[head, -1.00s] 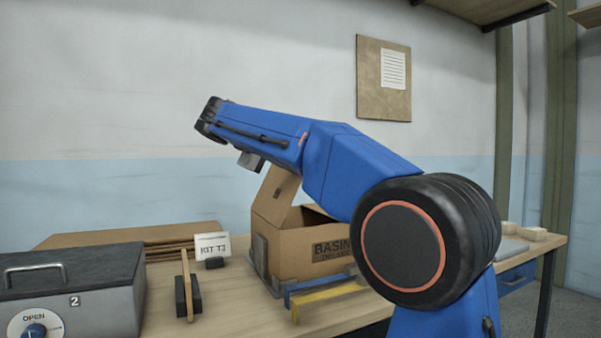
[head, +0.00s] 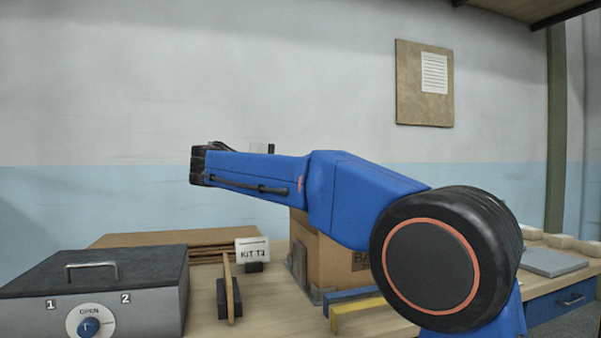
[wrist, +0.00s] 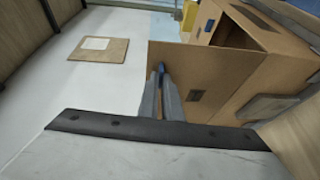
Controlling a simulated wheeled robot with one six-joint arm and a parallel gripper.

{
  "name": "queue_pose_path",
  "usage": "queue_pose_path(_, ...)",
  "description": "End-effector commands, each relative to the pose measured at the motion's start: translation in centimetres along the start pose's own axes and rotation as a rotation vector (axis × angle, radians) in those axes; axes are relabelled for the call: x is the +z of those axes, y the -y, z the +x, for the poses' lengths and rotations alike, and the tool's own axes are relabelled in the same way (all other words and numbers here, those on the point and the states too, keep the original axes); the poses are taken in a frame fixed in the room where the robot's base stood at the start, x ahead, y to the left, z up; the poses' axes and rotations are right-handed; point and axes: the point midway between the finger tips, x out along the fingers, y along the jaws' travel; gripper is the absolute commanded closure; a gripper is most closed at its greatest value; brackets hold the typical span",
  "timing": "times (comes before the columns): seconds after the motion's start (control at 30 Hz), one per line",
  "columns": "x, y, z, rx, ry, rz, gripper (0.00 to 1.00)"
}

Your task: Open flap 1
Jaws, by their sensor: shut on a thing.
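The open cardboard box (head: 342,264) stands on the bench, mostly behind my arm in the head view. In the wrist view the box (wrist: 282,72) is at the right with a dark opening. A brown cardboard flap (wrist: 222,76) with a small dark patch stretches left from it. My gripper (wrist: 160,72) is shut on this flap near its left part; the fingertips are partly hidden. In the head view my arm hides the gripper and most or all of the flap, so its angle is unclear there.
A grey case (head: 90,285) with a dial marked OPEN stands at front left. A KIT T3 card (head: 252,250), an upright wooden piece in a dark holder (head: 229,298), and blue and yellow bars (head: 352,305) are near the box. Flat cardboard (head: 180,239) lies behind.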

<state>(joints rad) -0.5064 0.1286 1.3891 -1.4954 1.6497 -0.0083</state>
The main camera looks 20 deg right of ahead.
Motion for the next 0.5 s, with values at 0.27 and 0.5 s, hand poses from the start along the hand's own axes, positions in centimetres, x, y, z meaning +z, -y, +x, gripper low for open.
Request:
queue_pose_path(0.27, 0.02, 0.80, 0.03, -0.011, 0.009, -0.010, 1.00)
queue_pose_path(0.5, 0.01, 0.65, 0.04, -0.008, 0.007, -0.008, 0.77)
